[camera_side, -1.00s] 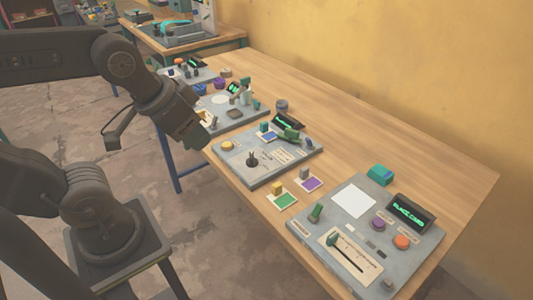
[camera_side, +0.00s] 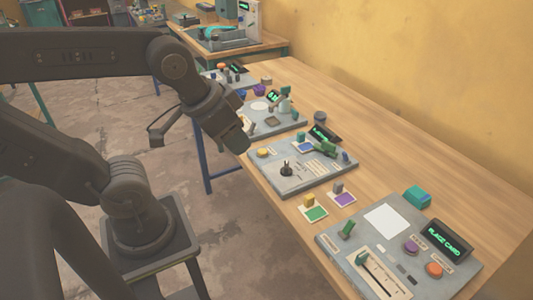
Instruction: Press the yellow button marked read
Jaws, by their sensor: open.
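The yellow button (camera_side: 263,152) is a small round cap at the left corner of the middle grey panel (camera_side: 287,185). Its marking is too small to read. My gripper (camera_side: 241,147) points down and to the right, just left of the yellow button in the picture. It appears apart from the button, but the height gap is hard to judge. The jaws are open, with nothing seen between them.
The middle panel also bears a black knob (camera_side: 286,169), a green lever (camera_side: 326,149) and a display (camera_side: 323,134). The near panel (camera_side: 335,246) has an orange button (camera_side: 434,270) and a "PLACE CARD" display (camera_side: 447,239).

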